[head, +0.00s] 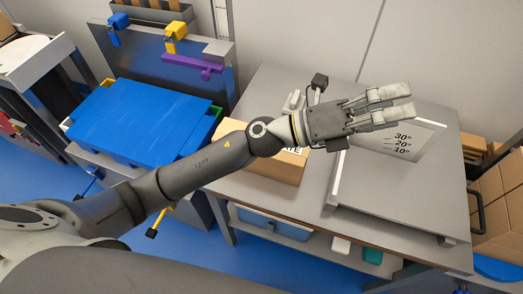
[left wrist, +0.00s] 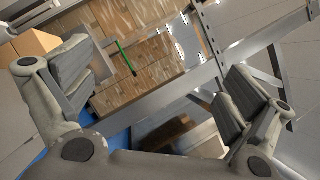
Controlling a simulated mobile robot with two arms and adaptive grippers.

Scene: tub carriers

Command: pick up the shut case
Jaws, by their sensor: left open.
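My left gripper (head: 390,105) is open and empty, stretched out above the grey worktable, over its angle-marked board. In the left wrist view its two fingers (left wrist: 155,95) are spread wide with nothing between them. I cannot pick out a shut case with certainty. A large flat blue slab or lid (head: 140,118) lies on the grey bench at the left, well away from the gripper; I cannot tell whether it is a case. My right gripper is in neither view.
The angle-marked board (head: 377,190) takes up the worktable's (head: 265,100) right side. A cardboard box (head: 275,167) is partly hidden under my left arm. Brown cartons (head: 497,205) stand at the right. A blue bin (head: 272,224) sits below the tabletop. Blue floor (head: 85,238) shows at left.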

